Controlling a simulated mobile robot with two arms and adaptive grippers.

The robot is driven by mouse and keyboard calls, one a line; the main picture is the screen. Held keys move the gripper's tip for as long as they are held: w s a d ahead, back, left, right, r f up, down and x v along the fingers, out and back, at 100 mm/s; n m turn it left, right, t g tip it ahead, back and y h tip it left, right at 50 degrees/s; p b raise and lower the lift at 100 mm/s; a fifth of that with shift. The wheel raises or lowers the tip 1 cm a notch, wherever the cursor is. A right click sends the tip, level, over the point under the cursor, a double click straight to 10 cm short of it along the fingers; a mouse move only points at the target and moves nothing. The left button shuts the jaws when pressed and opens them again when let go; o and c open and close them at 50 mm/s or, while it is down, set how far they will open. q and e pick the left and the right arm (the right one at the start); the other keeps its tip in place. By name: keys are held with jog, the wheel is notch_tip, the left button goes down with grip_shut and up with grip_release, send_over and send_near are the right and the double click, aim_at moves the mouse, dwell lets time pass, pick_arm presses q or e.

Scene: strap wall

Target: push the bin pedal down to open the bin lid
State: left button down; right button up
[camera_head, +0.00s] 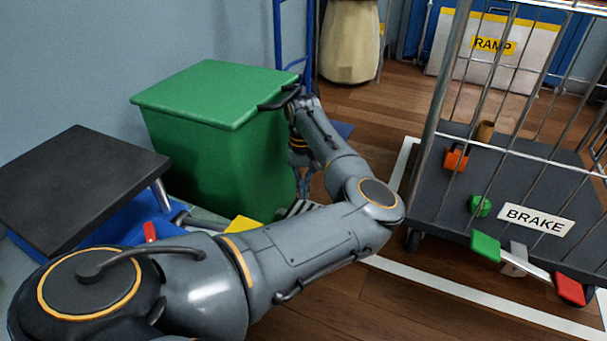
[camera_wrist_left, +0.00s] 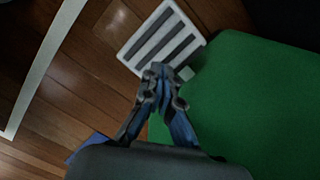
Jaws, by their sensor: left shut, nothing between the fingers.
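The green bin (camera_head: 215,150) stands against the wall left of centre in the camera_head view, with its lid (camera_head: 215,92) closed. Its green side (camera_wrist_left: 260,110) fills the right of the left wrist view. The black-and-white striped pedal (camera_head: 298,208) sits low at the bin's front, partly hidden by my arm; it shows whole-width in the left wrist view (camera_wrist_left: 160,42). My left gripper (camera_head: 303,190) is shut and empty, pointing down beside the bin. In the left wrist view its fingertips (camera_wrist_left: 165,75) overlap the pedal's near edge; I cannot tell whether they touch. My right gripper is not in view.
A wire-sided trolley (camera_head: 530,180) with a BRAKE label and green and red pedals stands at the right. A black-topped step (camera_head: 75,185) is left of the bin. A blue frame (camera_head: 278,30) stands behind it. Wooden floor (camera_head: 375,130) is open between bin and trolley.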

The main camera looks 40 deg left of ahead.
aim_at(304, 204)
pick_arm(q)
jog(key=f+b, duration=0.1)
jog(key=f, duration=0.1)
jog(key=f+b, duration=0.1)
jog(key=f, duration=0.1)
jog(key=shift+s+d+f, duration=0.15)
jog(key=shift+d+f, duration=0.05)
jog(key=shift+f, duration=0.2)
jog(key=shift+f, duration=0.1)
